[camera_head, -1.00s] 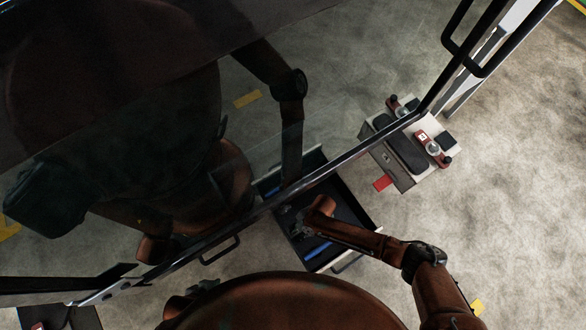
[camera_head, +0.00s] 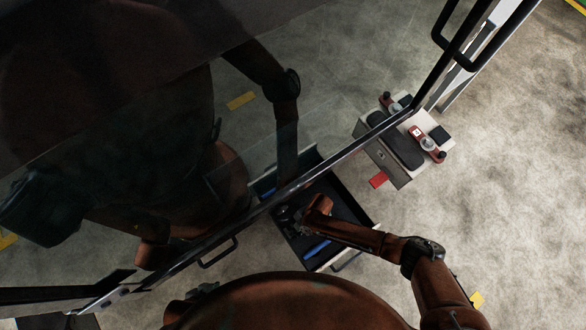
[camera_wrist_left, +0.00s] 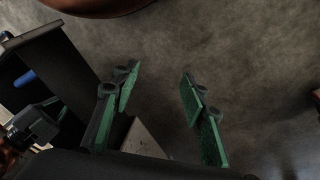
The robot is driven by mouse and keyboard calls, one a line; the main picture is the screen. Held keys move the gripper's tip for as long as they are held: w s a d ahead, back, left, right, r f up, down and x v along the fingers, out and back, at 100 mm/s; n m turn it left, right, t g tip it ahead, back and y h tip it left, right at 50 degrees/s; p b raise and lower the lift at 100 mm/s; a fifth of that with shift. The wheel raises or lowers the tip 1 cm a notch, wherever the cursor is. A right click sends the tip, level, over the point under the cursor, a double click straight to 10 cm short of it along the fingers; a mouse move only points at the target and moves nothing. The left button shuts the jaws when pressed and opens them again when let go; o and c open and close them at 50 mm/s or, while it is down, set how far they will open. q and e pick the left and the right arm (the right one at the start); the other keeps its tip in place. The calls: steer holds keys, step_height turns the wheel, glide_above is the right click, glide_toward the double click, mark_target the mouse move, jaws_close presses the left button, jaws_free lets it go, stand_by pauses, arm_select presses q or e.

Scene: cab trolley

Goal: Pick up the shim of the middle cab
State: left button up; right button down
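A red block (camera_head: 378,180) lies low beside a grey-white box-like unit (camera_head: 392,165); I cannot tell whether it is the shim. A dark open drawer (camera_head: 345,205) holds a blue object (camera_head: 317,248), also seen in the left wrist view (camera_wrist_left: 27,79). My right arm reaches over this drawer, and its gripper (camera_head: 297,222) is small and dark against it, so its fingers are unclear. My left gripper (camera_wrist_left: 160,72) is open and empty, with green-padded fingers apart above the floor beside the drawer. It is not clear in the head view.
A large dark glass panel (camera_head: 130,130) with a metal frame and a handle (camera_head: 218,252) crosses the head view and mirrors my body. The unit carries a dark pad and red-handled parts (camera_head: 427,144). Concrete floor (camera_head: 520,190) is clear at the right.

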steer(key=shift+r, duration=0.45)
step_height(320, 180, up, 6)
steer(key=p, duration=0.3)
steer(key=shift+w+f, duration=0.1)
steer(key=shift+f, duration=0.1)
arm_select(q)
steer(key=s+a+r+g+y+p, duration=0.1)
steer(key=s+a+r+g, duration=0.25)
steer(key=s+r, duration=0.25)
arm_select(e)
step_height(320, 180, up, 2)
arm_select(q)
steer(key=s+a+f+p, duration=0.2)
steer(key=a+f+p, duration=0.1)
steer(key=f, duration=1)
steer(key=shift+s+a+f+y+p, duration=0.2)
steer(key=shift+f+y+p, duration=0.2)
steer(key=shift+p, duration=0.2)
arm_select(e)
step_height(320, 180, up, 10)
steer(key=shift+f, duration=0.25)
arm_select(q)
steer(key=shift+t, duration=0.25)
arm_select(e)
steer(key=shift+a, duration=0.1)
